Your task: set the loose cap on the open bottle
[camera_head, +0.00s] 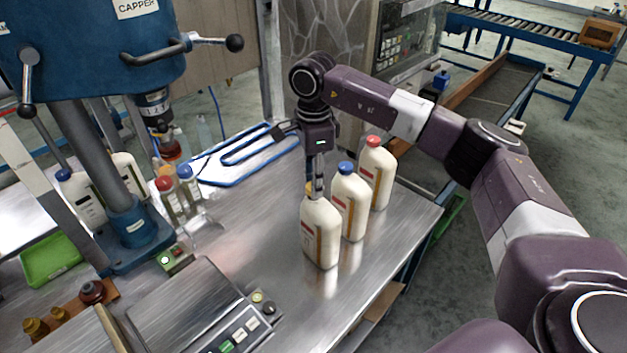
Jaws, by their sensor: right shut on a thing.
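The front white bottle (319,238) stands upright on the steel table, nearest me in a short row. My right gripper (316,188) points straight down over its neck and is shut on a small yellow-orange cap (310,188). The cap is at the bottle's mouth; the fingers partly hide both, so I cannot tell whether the cap is seated or just above. My left gripper is not in view.
Close behind stand a blue-capped bottle (349,205) and a red-capped bottle (375,175). A blue-framed rack (240,160) lies behind left. The blue capper machine (95,45) and a scale (185,315) are at left. The table's right edge is near the bottles.

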